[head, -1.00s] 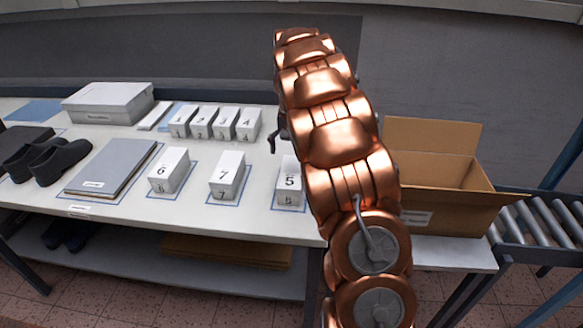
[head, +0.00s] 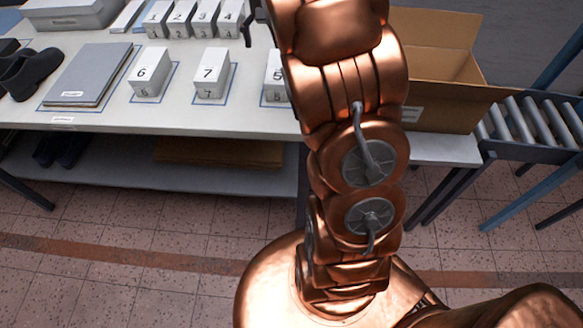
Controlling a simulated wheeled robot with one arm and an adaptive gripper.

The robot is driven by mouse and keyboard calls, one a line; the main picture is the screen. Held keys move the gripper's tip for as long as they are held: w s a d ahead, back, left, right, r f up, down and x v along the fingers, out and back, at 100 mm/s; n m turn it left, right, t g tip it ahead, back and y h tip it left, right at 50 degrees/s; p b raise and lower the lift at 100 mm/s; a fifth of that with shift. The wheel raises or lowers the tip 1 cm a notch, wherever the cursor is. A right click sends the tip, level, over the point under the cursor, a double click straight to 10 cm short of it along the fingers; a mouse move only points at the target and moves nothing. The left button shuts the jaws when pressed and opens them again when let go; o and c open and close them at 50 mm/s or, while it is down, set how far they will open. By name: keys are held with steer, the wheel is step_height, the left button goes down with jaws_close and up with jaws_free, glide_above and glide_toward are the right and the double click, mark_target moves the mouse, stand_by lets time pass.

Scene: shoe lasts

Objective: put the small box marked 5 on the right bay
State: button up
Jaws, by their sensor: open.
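The small white box marked 5 (head: 274,76) stands upright at the right of the front row on the table, inside a blue outlined bay (head: 268,103). My arm hides its right side. The small box marked 7 (head: 212,75) and the small box marked 6 (head: 150,74) stand to its left in similar outlined bays. My gripper (head: 248,24) shows only as a dark finger at the top, left of my copper arm and behind box 5. It is open, with nothing seen in it; the rest is hidden.
Boxes 1 to 4 (head: 192,20) stand in a row behind. A grey folder (head: 90,72) and black shoes (head: 25,75) lie left. An open cardboard box (head: 437,115) and roller conveyor (head: 530,122) are at right. Bare table shows between the rows.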

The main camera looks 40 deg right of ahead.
steer(key=s+a+f+n, duration=0.2)
steer(key=s+a, duration=0.4)
steer(key=s, duration=0.4)
steer(key=s+a+f+n+g, duration=0.1)
steer(key=s+a+n, duration=0.1)
steer(key=s+a, duration=0.4)
steer(key=s+a+f+n, duration=0.2)
steer(key=s+a, duration=0.4)
steer(key=s, duration=1)
steer(key=shift+s+f+n, duration=0.15)
steer(key=shift+f+n, duration=0.15)
steer(key=shift+n, duration=0.3)
